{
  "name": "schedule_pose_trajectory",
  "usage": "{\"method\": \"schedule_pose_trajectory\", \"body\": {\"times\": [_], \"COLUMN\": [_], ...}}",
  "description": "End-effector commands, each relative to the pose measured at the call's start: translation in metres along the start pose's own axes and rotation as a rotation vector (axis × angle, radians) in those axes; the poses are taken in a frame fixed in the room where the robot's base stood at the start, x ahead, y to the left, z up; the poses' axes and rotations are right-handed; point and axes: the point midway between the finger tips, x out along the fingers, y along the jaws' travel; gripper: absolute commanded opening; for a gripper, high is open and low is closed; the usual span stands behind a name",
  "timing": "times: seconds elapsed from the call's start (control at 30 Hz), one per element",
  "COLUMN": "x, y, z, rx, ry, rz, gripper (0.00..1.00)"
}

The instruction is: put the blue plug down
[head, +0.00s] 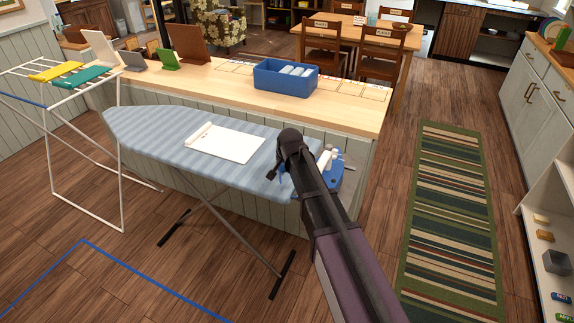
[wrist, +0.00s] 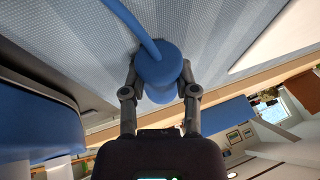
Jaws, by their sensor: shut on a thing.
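The blue plug (wrist: 160,72) is round, with a thick blue cord (wrist: 128,22) leading away to the top of the wrist view. My gripper (wrist: 158,62) is shut on it, one finger on each side. In the head view my gripper (head: 281,172) is over the right part of the ironing board (head: 155,130), which has a blue striped cover (wrist: 75,40). Only a small bit of blue shows by the fingers there, and my arm hides much of that spot. I cannot tell whether the plug touches the cover.
A white sheet with a roll (head: 225,143) lies mid-board. Blue and white items (head: 325,168) crowd the board's right end beside my arm. Behind stands a wooden counter (head: 215,82) with a blue bin (head: 285,80). A drying rack (head: 75,140) stands left. Bare striped cover shows left of the sheet.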

Motion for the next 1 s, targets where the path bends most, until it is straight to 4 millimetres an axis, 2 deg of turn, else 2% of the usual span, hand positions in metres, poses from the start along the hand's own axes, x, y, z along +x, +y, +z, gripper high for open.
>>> {"method": "schedule_pose_trajectory", "body": {"times": [0.37, 0.4, 0.47, 1.0], "x": [0.0062, 0.0063, 0.0064, 0.0018], "y": [0.0052, 0.0052, 0.0052, 0.0025], "z": [0.0066, 0.0069, 0.0073, 0.0029], "rx": [0.004, 0.004, 0.004, 0.002], "ry": [-0.012, -0.013, -0.014, -0.008], "rz": [0.007, 0.007, 0.007, 0.006], "gripper": [0.00, 0.54, 0.72, 0.73]}}
